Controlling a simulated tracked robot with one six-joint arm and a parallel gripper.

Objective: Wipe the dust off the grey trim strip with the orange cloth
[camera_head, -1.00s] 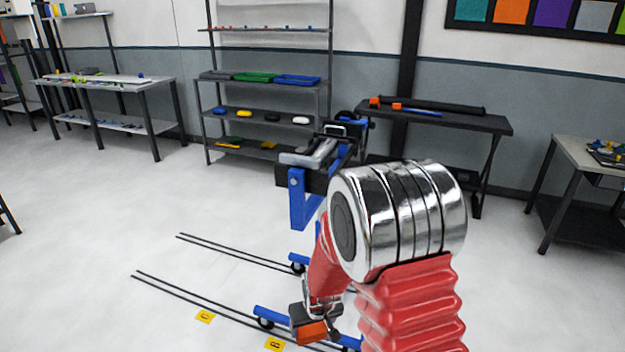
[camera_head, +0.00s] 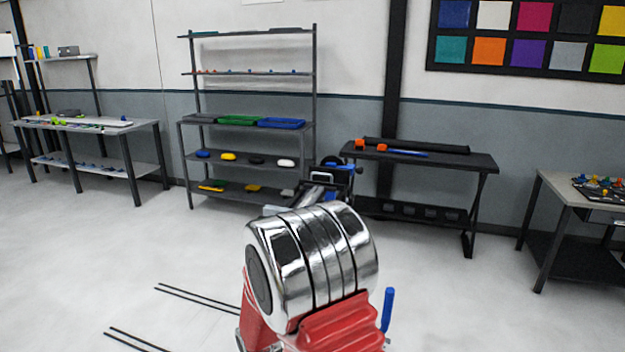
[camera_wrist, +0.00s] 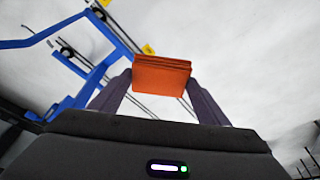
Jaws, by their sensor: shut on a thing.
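The folded orange cloth (camera_wrist: 162,72) is between the fingertips of my gripper (camera_wrist: 160,84) in the wrist view. My gripper is shut on it and holds it above the floor, clear of other things. In the head view, my own arm hides the gripper and the cloth or they are out of frame. A grey piece (camera_head: 276,210), perhaps the end of the trim strip, shows on the stand behind my arm. Most of it is hidden, and I cannot make out dust on it.
The blue wheeled stand frame (camera_wrist: 85,78) is beside the cloth in the wrist view. A black bench (camera_head: 430,158) and shelving (camera_head: 250,160) stand along the back wall. A grey-topped table (camera_head: 570,190) is at the right. The floor at left is mostly open.

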